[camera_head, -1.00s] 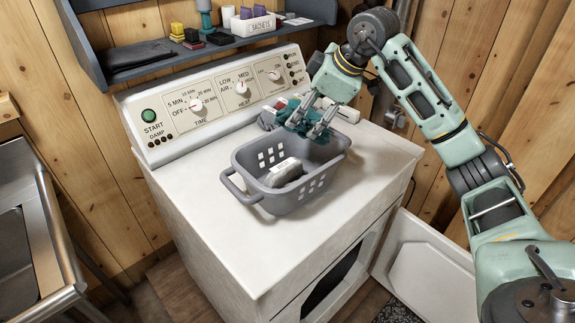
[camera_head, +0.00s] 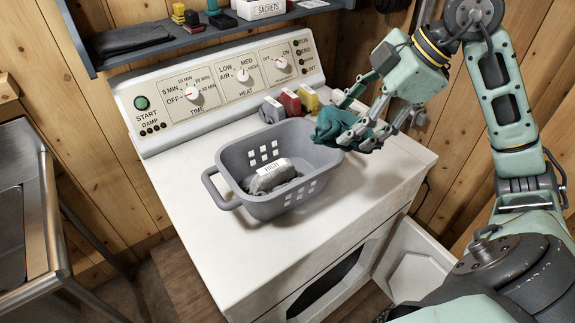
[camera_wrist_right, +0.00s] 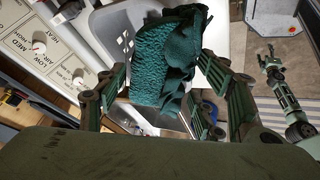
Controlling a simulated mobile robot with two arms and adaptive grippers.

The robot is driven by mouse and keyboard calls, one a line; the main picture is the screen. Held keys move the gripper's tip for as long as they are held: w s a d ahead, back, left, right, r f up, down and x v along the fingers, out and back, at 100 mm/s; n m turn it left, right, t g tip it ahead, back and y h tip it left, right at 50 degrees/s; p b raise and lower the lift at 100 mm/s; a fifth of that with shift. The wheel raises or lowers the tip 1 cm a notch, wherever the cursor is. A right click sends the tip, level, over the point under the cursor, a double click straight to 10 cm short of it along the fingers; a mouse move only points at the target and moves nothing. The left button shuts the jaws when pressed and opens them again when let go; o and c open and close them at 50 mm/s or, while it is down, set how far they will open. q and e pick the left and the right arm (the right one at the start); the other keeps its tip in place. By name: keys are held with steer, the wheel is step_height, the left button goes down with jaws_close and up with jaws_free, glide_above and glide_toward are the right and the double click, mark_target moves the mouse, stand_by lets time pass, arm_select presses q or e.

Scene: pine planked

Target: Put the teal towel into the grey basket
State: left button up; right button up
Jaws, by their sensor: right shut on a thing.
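The grey basket (camera_head: 262,208) stands upright on the white dryer top, with square holes in its walls. A grey folded cloth (camera_head: 278,180) with a white label lies inside it. My right gripper (camera_head: 352,132) is shut on the crumpled teal towel (camera_head: 332,122) and holds it at the basket's back right corner, close to the rim. In the right wrist view the towel (camera_wrist_right: 160,70) hangs between the fingers, with the basket (camera_wrist_right: 113,25) behind it. My left gripper (camera_wrist_right: 268,64) seems to show small and far off there; its jaws are unclear.
A blue-grey shelf (camera_head: 180,43) hangs above. The dryer top is clear in front of the basket. The dryer door (camera_head: 415,265) hangs open.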

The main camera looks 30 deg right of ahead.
steer(key=w+a+f+p, duration=0.3)
steer(key=w+f+p, duration=0.2)
steer(key=w+f, duration=0.5)
steer(key=shift+w+f, duration=0.25)
steer(key=shift+a, duration=0.1)
steer(key=o, duration=1.4)
steer(key=shift+f, duration=0.1)
